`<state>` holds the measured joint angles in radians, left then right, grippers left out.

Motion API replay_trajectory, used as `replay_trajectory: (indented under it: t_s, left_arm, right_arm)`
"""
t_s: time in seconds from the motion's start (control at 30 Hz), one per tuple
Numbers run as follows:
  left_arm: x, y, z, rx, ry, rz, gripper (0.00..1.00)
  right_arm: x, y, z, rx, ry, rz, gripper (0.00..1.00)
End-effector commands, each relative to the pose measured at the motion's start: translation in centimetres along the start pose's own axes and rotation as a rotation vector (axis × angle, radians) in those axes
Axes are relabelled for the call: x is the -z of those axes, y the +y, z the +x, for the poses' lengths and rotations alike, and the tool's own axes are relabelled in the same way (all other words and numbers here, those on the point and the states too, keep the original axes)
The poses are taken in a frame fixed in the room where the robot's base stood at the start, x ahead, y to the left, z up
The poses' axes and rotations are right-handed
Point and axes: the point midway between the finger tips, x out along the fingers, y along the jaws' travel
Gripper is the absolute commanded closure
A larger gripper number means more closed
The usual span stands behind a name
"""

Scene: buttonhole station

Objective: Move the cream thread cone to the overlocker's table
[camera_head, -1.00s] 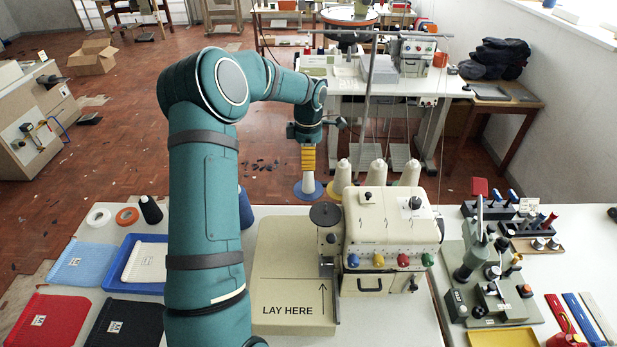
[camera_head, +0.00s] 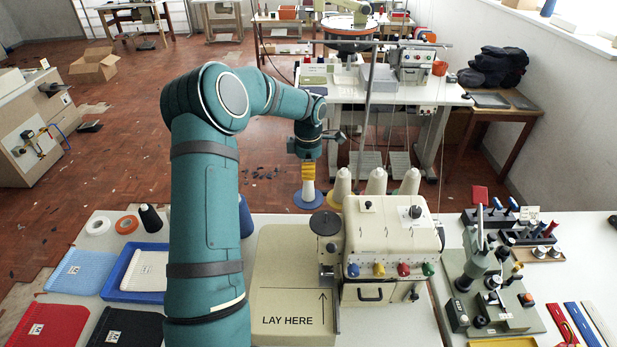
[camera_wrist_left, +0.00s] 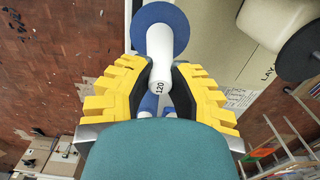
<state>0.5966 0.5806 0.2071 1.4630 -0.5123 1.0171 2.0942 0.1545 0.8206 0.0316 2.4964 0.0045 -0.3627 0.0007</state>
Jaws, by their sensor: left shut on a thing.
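My left gripper (camera_head: 308,171) has its yellow fingers shut around a pale thread cone (camera_head: 308,190). The cone is white to cream and upright, with a blue disc (camera_head: 307,199) at its foot. In the left wrist view the cone (camera_wrist_left: 168,50) shows a "120" mark on its end, between the fingers (camera_wrist_left: 160,92). I cannot tell whether the disc rests on anything. The overlocker (camera_head: 392,235) stands to the right, with its flat "LAY HERE" table (camera_head: 285,275) in front and left. My right gripper is not in view.
Several similar cones (camera_head: 375,182) stand behind the overlocker, close to the held one. A thin upright pole (camera_head: 368,120) rises behind it. A blue tray (camera_head: 118,285), folded cloths (camera_head: 78,272) and small spools (camera_head: 150,218) lie left. A green press (camera_head: 490,270) stands right.

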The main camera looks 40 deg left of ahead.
Motion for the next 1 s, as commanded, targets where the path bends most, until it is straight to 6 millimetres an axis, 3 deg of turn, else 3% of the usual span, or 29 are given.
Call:
replay_trajectory:
  t_s: [0.4,0.6,0.7,1.0]
  left_arm:
    - [0.0,0.1,-7.4,-0.005,-0.001,0.000,0.95]
    - [0.0,0.1,-9.9,-0.003,0.000,0.000,0.95]
    - [-0.1,0.0,-10.7,-0.002,-0.001,0.001,0.95]
    - [0.0,0.0,-10.6,-0.001,-0.001,0.000,0.95]
  right_arm:
    - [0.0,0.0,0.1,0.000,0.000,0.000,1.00]
    - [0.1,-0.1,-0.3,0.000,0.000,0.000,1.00]
    - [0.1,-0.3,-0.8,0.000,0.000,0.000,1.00]
    - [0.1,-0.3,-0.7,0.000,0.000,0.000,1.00]
